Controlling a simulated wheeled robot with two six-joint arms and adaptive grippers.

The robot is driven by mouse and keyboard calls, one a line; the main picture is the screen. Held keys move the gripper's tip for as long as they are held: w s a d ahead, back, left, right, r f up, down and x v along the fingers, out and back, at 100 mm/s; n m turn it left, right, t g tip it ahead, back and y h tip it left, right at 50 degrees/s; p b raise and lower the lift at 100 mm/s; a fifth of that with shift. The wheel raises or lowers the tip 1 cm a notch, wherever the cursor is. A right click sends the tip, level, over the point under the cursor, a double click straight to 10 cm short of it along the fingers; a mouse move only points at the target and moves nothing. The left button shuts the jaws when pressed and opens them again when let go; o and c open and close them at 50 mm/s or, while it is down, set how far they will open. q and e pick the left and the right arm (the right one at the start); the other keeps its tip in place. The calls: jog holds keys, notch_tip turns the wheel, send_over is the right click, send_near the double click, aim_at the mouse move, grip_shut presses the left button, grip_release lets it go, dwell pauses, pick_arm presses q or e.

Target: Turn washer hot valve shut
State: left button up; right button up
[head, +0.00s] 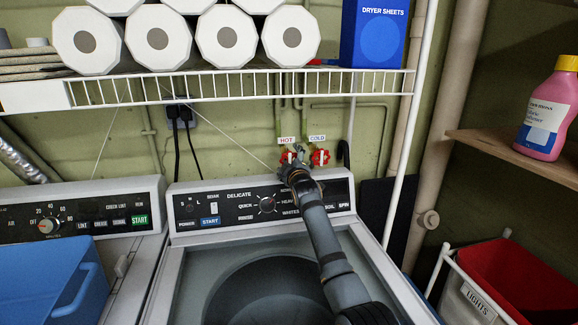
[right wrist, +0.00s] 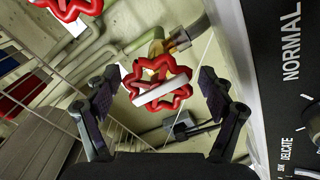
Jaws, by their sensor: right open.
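The red hot valve handle (head: 286,157) sits on the wall behind the washer, under the HOT tag (head: 287,140). The red cold valve handle (head: 320,157) is just to its right, under the COLD tag. My right gripper (head: 293,160) reaches over the washer panel to the hot valve and partly hides it. In the right wrist view, the star-shaped hot handle (right wrist: 158,82) with a white bar appears between the two open fingers (right wrist: 161,85). I see gaps on both sides of it. The cold handle (right wrist: 70,8) is at the top left. My left gripper is not in view.
A white wire shelf (head: 250,85) with paper rolls and a dryer sheets box hangs above the valves. The washer control panel (head: 262,205) lies just below, over the open tub. A white pole (head: 408,140) stands to the right. A blue basket (head: 50,280) sits at left.

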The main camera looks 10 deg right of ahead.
jog(key=shift+s+r, duration=0.1)
jog(key=c, duration=1.2)
jog(key=shift+o, duration=0.2)
jog(key=shift+m, duration=0.3)
jog(key=m, duration=0.3)
jog(key=shift+m+b, duration=0.3)
jog(key=shift+b, duration=0.1)
jog(key=m, duration=0.4)
jog(key=shift+b, duration=0.4)
jog(key=m+b, duration=0.1)
jog(key=m, duration=0.8)
jog(key=shift+m+b, duration=0.3)
jog(key=shift+b, duration=0.1)
